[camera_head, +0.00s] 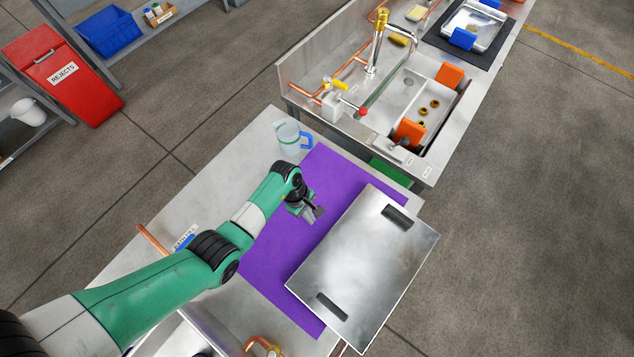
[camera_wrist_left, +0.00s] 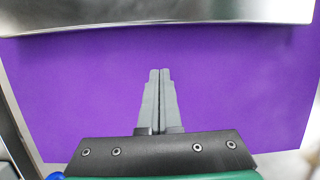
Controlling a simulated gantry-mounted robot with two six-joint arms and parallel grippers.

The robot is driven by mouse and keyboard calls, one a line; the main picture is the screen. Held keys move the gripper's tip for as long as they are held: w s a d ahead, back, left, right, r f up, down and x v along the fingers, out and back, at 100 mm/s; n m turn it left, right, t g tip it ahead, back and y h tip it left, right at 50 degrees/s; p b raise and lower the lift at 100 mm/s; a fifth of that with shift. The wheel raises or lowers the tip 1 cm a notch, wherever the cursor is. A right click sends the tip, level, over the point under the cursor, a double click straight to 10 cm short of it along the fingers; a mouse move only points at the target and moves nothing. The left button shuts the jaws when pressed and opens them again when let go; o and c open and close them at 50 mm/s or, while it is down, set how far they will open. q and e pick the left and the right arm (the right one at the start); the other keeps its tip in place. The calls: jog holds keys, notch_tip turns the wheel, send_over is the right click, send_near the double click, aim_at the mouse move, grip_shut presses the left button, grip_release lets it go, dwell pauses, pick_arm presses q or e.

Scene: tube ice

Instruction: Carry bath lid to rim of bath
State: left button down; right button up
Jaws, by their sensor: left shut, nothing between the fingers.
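The bath lid (camera_head: 362,262) is a flat, shiny metal plate with a dark handle at each of two opposite ends, the upper handle (camera_head: 397,217) and the lower handle (camera_head: 332,306). It overlaps the right part of the purple mat (camera_head: 285,240) and the bench's right edge. My left gripper (camera_head: 318,215) is shut and empty above the mat, to the left of the lid and apart from it. In the left wrist view the shut fingers (camera_wrist_left: 159,100) point toward the lid's edge (camera_wrist_left: 150,28) across bare mat. The bath itself cannot be made out clearly. My right gripper is not in view.
A clear jug with a blue handle (camera_head: 292,138) stands at the mat's upper left corner. Beyond the bench is a sink unit (camera_head: 432,165) with orange blocks and a brass tap (camera_head: 377,42). Copper piping (camera_head: 262,343) shows at the bottom. The bench left of the mat is mostly clear.

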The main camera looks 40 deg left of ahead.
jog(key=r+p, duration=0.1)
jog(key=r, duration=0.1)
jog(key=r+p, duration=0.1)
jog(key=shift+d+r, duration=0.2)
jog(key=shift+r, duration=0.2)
pick_arm(q)
jog(key=v, duration=0.8)
jog(key=shift+d+r, duration=0.25)
jog(key=shift+r, duration=0.05)
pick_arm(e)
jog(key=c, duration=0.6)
